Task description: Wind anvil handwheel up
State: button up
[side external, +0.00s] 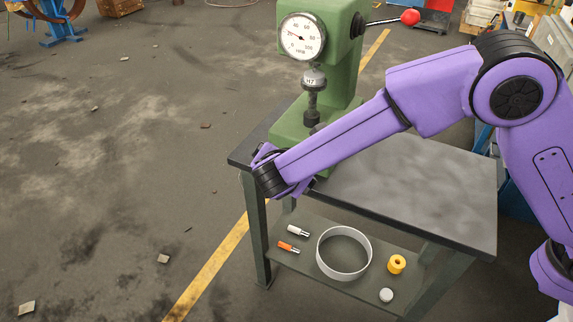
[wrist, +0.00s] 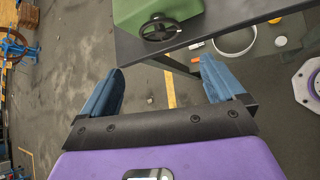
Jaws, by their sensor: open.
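The green hardness tester (side external: 337,75) stands on the dark bench, with a round dial (side external: 302,37) on its head. A dark anvil post (side external: 312,106) rises below the head. The black handwheel (wrist: 160,28) shows in the wrist view on the front of the tester's green base (wrist: 140,12). My arm hides it in the side view. My gripper (wrist: 162,64) is open and empty, its two blue fingers apart, with the wheel beyond them near the top of the picture. In the side view my gripper (side external: 272,175) is by the bench's left corner. No contact with the wheel shows.
The bench top (side external: 430,185) is clear on its right side. The lower shelf holds a pale ring (side external: 321,259), a yellow spool (side external: 397,264), a white round piece (side external: 386,295) and two small tools. A red-knobbed lever (side external: 410,17) sticks out from the tester's head.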

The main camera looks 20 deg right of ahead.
jog(key=shift+w+d, duration=0.15)
jog(key=c, duration=0.5)
jog(key=shift+w+d+f+m+g, duration=0.25)
jog(key=shift+w+d+m+g, duration=0.15)
jog(key=shift+m, duration=0.2)
jog(key=c, duration=0.5)
jog(key=w+d+f+m+g+y, duration=0.1)
jog(key=w+d+m+g, duration=0.1)
jog(key=m, duration=0.3)
jog(key=w+d+f+m+g+y, duration=0.1)
jog(key=w+d+m+g, duration=0.1)
jog(key=w+m+g, duration=0.1)
jog(key=w+d+f+m+g+y, duration=0.1)
jog(key=w+d+m+g+y, duration=0.1)
jog(key=m, duration=0.4)
jog(key=shift+w+f+m+g, duration=0.1)
jog(key=shift+w+m+g, duration=0.3)
jog(key=shift+w+g, duration=0.55)
jog(key=shift+t, duration=0.25)
jog(key=shift+w+f, duration=0.15)
jog(key=shift+f, duration=1.7)
jog(key=shift+w+f, duration=0.1)
jog(key=shift+f, duration=1.75)
grip_shut()
